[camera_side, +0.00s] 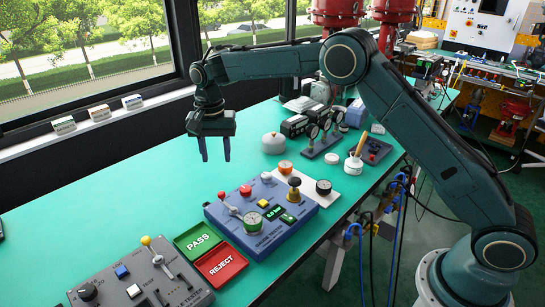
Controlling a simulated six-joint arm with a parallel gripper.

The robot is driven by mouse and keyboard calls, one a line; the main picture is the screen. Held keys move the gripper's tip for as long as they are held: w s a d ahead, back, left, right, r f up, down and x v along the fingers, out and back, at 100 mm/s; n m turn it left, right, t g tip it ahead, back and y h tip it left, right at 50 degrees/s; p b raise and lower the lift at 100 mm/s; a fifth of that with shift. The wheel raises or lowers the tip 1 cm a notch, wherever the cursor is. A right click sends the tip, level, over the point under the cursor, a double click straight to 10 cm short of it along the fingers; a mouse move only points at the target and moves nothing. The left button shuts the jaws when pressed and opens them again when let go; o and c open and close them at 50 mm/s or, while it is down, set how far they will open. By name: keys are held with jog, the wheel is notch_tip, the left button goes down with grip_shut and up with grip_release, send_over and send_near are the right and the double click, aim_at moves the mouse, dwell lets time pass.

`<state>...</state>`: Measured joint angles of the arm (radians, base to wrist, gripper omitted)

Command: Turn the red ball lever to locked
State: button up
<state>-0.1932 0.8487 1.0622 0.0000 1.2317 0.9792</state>
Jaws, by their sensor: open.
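The blue valve positioner box (285,238) lies on the green table, with several controls and gauges on its top. A lever with a red ball (222,196) stands at its left edge, tilted up to the left. A red knob (245,191) sits just right of it. The lock marking cannot be read at this size. My gripper (215,158) is open and empty, pointing down, in the air above the table. It is up and slightly left of the red ball, clearly apart from it.
A grey panel (120,285) with a yellow ball lever (146,241) stands front left. The green PASS tray (198,242) and red REJECT tray (221,265) lie between the boxes. Gauges and a silver dome (273,143) stand behind. The table's left middle is clear.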

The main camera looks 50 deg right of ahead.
aim_at(221, 192)
notch_tip(221, 192, down, 13)
jog(key=shift+r, duration=0.1)
dwell(0.5)
grip_shut()
